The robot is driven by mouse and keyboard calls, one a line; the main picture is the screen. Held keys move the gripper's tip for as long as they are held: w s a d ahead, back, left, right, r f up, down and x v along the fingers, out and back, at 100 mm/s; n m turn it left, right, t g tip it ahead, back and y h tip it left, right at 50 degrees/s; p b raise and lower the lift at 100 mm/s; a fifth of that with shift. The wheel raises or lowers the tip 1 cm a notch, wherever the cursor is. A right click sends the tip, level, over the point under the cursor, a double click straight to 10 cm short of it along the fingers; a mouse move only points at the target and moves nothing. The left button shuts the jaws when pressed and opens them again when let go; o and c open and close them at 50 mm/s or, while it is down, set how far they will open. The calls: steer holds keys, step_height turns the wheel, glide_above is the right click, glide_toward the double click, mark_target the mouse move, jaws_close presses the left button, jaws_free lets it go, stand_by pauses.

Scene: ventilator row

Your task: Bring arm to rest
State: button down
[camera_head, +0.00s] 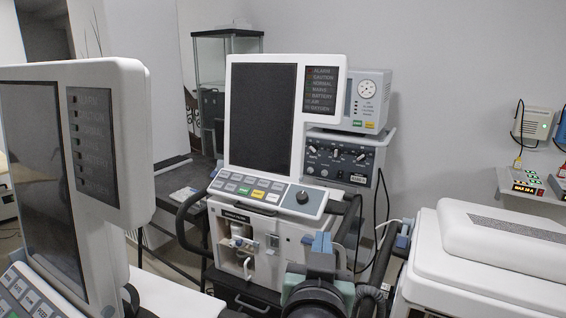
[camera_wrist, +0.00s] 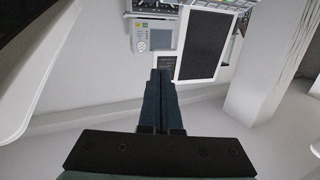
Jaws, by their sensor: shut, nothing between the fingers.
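My gripper (camera_wrist: 163,76) shows in the wrist view with its two dark blue fingers together and nothing between them. The wrist view is turned over, and a ventilator screen (camera_wrist: 204,45) appears beyond the fingertips. In the head view, part of my arm (camera_head: 318,285) rises at the bottom middle, in front of the ventilator (camera_head: 262,232). The gap between my gripper and the ventilator is hard to judge.
A second ventilator's screen housing (camera_head: 133,150) stands close at the left. A white machine (camera_head: 490,265) fills the lower right. A grey box with a dial (camera_head: 368,101) stands behind the middle ventilator. Small devices sit on a shelf (camera_head: 520,190) at the far right. A glass cabinet (camera_head: 227,36) stands behind.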

steer(key=s+a+r+n+t+y, duration=0.1)
steer(key=s+a+r+n+y, duration=0.3)
steer(key=a, duration=0.3)
steer(key=s+r+t+p, duration=0.2)
steer(key=s+r+t, duration=0.3)
steer(key=r, duration=1)
steer(key=s+r+m+t+p, duration=0.1)
steer(key=s+r+t+p, duration=0.2)
steer(key=s+r, duration=0.4)
step_height(320, 180, up, 9)
steer(key=shift+s+d+f+t+h, duration=0.2)
steer(key=shift+t+h, duration=0.2)
steer(key=shift+t, duration=0.5)
